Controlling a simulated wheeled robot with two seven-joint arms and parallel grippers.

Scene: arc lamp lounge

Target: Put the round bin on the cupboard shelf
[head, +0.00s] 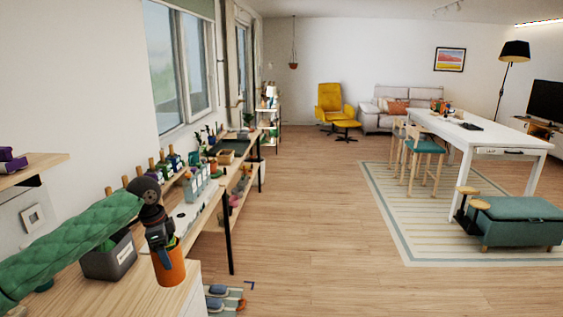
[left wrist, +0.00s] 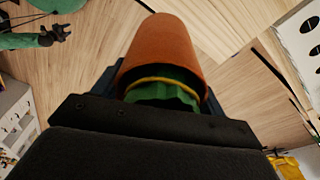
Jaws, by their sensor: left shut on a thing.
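The round bin (head: 170,266) is orange, with something green and a yellow band showing inside its mouth. My left gripper (head: 163,238) is shut on its rim and holds it upright beside a wooden-topped white cabinet. In the left wrist view the bin (left wrist: 165,45) hangs beyond the jaws. My right gripper (left wrist: 60,33) shows small and dark at the top left of the left wrist view; its jaws are too small to read. A wooden shelf (head: 40,163) with purple items is at the left edge; I cannot tell whether it is the cupboard shelf.
A grey bin (head: 110,262) stands on the cabinet top behind my left arm. A long workbench (head: 205,205) with bottles and tools runs along the window wall. The middle floor is clear up to the rug (head: 400,215).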

